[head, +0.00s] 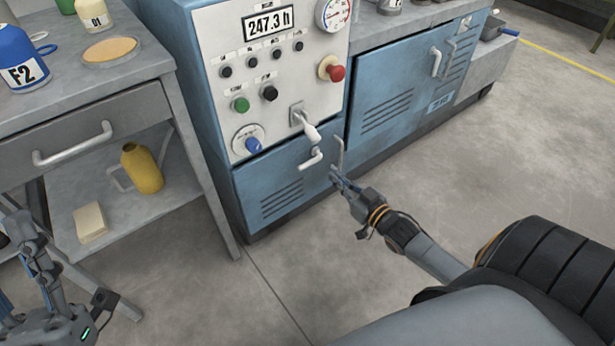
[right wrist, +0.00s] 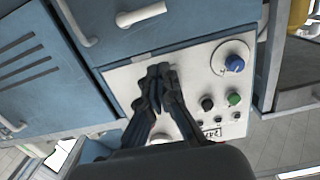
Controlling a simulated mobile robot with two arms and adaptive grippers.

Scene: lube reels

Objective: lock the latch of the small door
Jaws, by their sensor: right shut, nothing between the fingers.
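The small door (head: 285,192) is blue with vent slots and sits shut below the control panel; part of it shows at the top of the right wrist view (right wrist: 185,22). Its white handle (head: 312,159) also shows in the right wrist view (right wrist: 140,15). The latch (head: 339,154) is a slim pale lever at the door's right edge, roughly upright; it appears in the right wrist view (right wrist: 76,24). My right gripper (head: 336,174) is shut and empty, just below the latch; contact cannot be told. My left gripper (head: 22,232) is at the lower left, away from the door.
A white lever (head: 306,124) sticks out of the panel (head: 222,70) above the small door. A larger blue door (head: 400,90) is at right. A workbench (head: 130,70) with bottles stands at left. The floor in front is clear.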

